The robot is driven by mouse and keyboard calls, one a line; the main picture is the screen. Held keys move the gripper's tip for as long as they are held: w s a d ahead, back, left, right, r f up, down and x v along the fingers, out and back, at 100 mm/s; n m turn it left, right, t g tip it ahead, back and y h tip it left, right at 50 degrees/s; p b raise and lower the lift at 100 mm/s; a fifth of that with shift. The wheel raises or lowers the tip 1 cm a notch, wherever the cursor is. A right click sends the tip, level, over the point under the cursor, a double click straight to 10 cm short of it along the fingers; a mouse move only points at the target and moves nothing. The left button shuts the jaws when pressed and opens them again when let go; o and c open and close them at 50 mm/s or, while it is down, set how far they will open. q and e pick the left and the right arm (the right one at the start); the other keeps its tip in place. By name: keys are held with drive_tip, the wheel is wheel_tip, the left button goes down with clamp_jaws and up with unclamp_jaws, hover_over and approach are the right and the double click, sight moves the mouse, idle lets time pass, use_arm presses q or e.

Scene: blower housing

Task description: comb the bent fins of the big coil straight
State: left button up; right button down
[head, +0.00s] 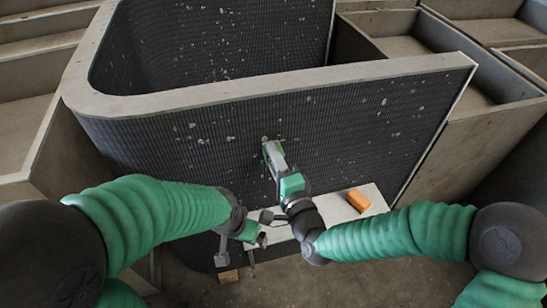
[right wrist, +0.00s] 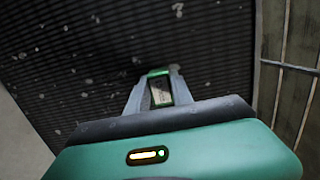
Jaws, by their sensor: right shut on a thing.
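The big coil (head: 340,135) is a tall dark finned wall with a pale top rim and a rounded left corner. Pale specks and patches are scattered over its fins; the right wrist view also shows its fins (right wrist: 90,55). My right gripper (head: 272,152) is at the coil's front face, left of its middle. It is shut on a small green-framed tool (right wrist: 160,88), probably the fin comb, whose tip faces the fins. I cannot tell whether the tool touches them. My left gripper (head: 243,245) is low in front of the coil; its jaw opening is unclear.
A pale board (head: 375,197) lies at the coil's foot with an orange block (head: 358,200) on it. A small tan block (head: 228,276) is below my left gripper. Concrete-like walled bays (head: 480,115) stand behind and right. Bare floor shows in front.

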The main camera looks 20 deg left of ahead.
drive_tip(key=shift+w+f+b, duration=0.1)
drive_tip(key=shift+f+b, duration=4.2)
drive_tip(key=shift+f, duration=1.25)
drive_tip(key=shift+r, duration=0.1)
drive_tip(key=shift+s+a+p+v, duration=0.15)
drive_tip(key=shift+p+v, duration=0.1)
drive_tip(key=shift+v, duration=1.2)
drive_tip(key=shift+s+a+p+v, duration=0.1)
drive_tip(key=shift+a+p+v, duration=0.1)
drive_tip(key=shift+v, duration=1.25)
drive_tip(key=shift+v, duration=1.6)
drive_tip(key=shift+a, duration=0.15)
